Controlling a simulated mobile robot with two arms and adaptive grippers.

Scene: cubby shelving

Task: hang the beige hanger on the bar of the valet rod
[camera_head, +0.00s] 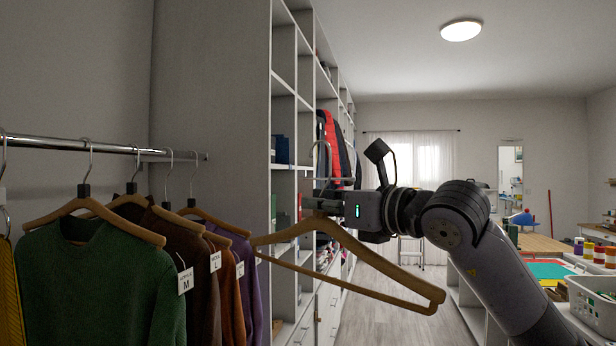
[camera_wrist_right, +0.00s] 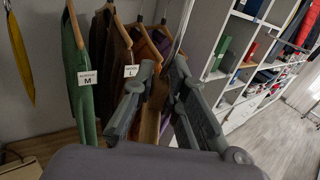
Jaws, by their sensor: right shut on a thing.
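The beige hanger (camera_head: 372,262) is bare and hangs tilted from my right gripper (camera_head: 325,204), its right end lower. The gripper is shut on it near its neck, and its metal hook rises above the fingers. In the right wrist view, the fingers (camera_wrist_right: 158,108) have the thin hook (camera_wrist_right: 183,28) between them. A short thin bar (camera_head: 343,179) shows behind the hook by the shelving. It may be the valet rod, and it also seems to show in the right wrist view (camera_wrist_right: 290,44). The hook looks apart from it, though depth is unclear. My left gripper is out of view.
A chrome rail (camera_head: 68,145) at left carries several garments on hangers, including a green sweater (camera_head: 98,285). Cubby shelving (camera_head: 284,75) stands behind the hanger, with jackets (camera_head: 330,140) beyond. A white basket (camera_head: 594,305) is at right. Floor (camera_head: 395,285) is open beyond.

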